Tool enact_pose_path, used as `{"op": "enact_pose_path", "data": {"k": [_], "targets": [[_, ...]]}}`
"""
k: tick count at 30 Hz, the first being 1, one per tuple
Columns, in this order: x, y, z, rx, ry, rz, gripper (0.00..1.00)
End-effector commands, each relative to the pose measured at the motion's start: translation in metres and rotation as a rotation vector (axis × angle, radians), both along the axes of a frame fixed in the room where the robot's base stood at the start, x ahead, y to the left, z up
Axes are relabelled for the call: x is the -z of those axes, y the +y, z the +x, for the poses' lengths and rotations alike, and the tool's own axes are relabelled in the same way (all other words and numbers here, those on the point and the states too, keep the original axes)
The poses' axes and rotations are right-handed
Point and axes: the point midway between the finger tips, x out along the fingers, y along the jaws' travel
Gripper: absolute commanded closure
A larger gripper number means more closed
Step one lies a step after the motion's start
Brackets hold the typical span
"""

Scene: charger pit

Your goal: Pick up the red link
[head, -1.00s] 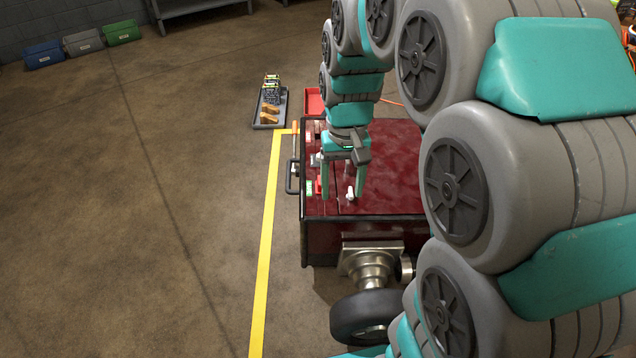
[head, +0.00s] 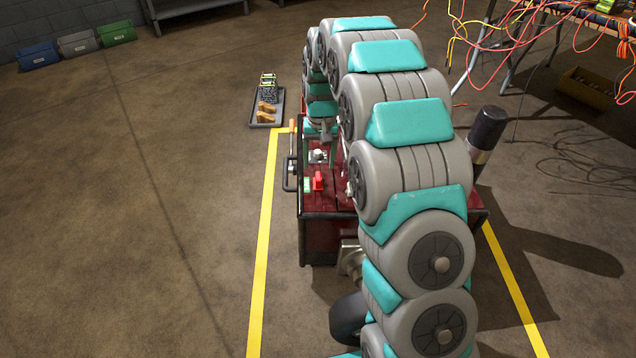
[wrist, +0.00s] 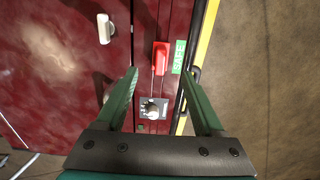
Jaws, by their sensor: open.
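The red link (head: 319,181) sits on the dark red cabinet top (head: 340,202), near its left edge, beside a green label (head: 307,185). The wrist view also shows the red link (wrist: 161,57), upright in the picture. My gripper (wrist: 163,74) is open and empty; its two green fingers are spread wide, with the link just ahead of the gap between the tips, not between the pads. In the head view my arm hides much of the gripper, which is at the cabinet's far left part, behind the link.
A knob on a pale plate (wrist: 154,108) lies between my fingers in the wrist view. A white handle (wrist: 104,28) stands to the left. A black rail (head: 289,172) runs along the cabinet's left side. A dark tray (head: 266,115) stands on the floor behind.

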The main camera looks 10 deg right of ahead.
Motion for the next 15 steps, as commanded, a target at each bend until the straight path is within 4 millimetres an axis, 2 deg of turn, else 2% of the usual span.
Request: {"op": "enact_pose_path", "data": {"k": [8, 15], "targets": [[0.023, 0.001, -0.002, -0.001, 0.0, 0.0, 0.3], [0.057, 0.003, -0.002, -0.001, -0.002, 0.0, 0.3]]}}
